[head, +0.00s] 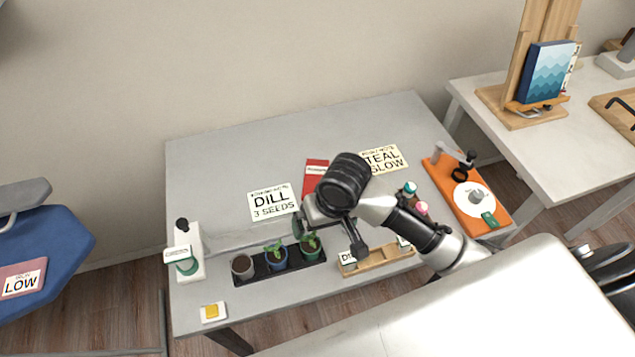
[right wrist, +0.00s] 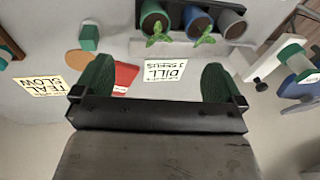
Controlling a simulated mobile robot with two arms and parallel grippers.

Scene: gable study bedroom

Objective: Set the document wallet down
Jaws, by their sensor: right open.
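A flat red item with a white label, which looks like the document wallet (head: 316,171), lies on the grey table (head: 225,160). My right arm hides part of it in the head view. In the right wrist view the red wallet (right wrist: 125,76) shows just beyond the left green fingertip, which covers part of it. My right gripper (right wrist: 156,84) is open, with nothing seen between its fingers. In the head view the right gripper (head: 302,224) is above the table, near the potted seedlings. My left gripper is not in view.
Cards reading DILL (head: 272,202) and TEAL SLOW (head: 384,159) lie on either side of the wallet. A black tray (head: 254,279) holds potted seedlings at the front. A wooden rack (head: 376,260) and orange board (head: 437,179) are to the right. The table's back left is clear.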

